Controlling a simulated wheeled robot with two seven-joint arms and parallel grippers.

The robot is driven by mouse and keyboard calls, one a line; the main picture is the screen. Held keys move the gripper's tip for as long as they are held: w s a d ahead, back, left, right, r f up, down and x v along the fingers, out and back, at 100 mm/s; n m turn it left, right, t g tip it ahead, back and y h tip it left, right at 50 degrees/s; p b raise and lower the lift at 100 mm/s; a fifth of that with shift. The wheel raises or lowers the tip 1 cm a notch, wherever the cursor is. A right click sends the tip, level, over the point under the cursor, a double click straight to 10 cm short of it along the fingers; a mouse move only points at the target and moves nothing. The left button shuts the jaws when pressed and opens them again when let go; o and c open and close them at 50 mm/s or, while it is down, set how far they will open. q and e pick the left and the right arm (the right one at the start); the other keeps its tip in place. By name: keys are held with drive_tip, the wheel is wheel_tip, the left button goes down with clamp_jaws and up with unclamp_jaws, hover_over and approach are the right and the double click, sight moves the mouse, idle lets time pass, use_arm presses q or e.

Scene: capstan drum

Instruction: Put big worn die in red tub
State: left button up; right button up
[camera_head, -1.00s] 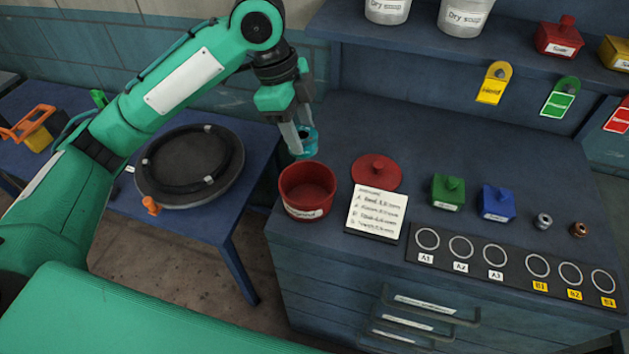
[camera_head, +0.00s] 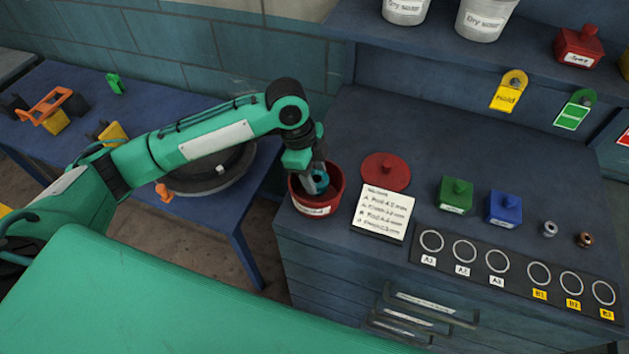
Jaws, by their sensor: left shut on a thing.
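The red tub (camera_head: 301,202) stands open at the left front of the blue bench, with a white label on its front. My left gripper (camera_head: 316,188) points down into the mouth of the tub. It is shut on the big worn die (camera_head: 322,178), a teal-blue piece partly hidden by the fingers and now at the tub's opening. I cannot tell whether the die touches the tub's floor. The red lid (camera_head: 385,171) lies on the bench just right of the tub. My right gripper is not in view.
A white note card (camera_head: 383,212), a green box (camera_head: 455,195) and a blue box (camera_head: 504,208) stand to the right. Two small dies (camera_head: 549,229) sit behind the ringed board (camera_head: 518,272). A round turntable (camera_head: 205,172) is on the left table, behind my arm.

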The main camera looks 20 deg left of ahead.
use_arm(q)
wheel_tip(320, 180, down, 4)
drive_tip(key=shift+r+p, duration=0.2)
drive_tip(key=shift+p, duration=0.3)
drive_tip(key=shift+f, duration=0.35)
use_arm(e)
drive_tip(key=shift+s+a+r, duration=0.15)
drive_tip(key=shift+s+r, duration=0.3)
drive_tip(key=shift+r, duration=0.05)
use_arm(q)
drive_tip(key=o, duration=1.4)
drive_tip(key=shift+f, duration=0.15)
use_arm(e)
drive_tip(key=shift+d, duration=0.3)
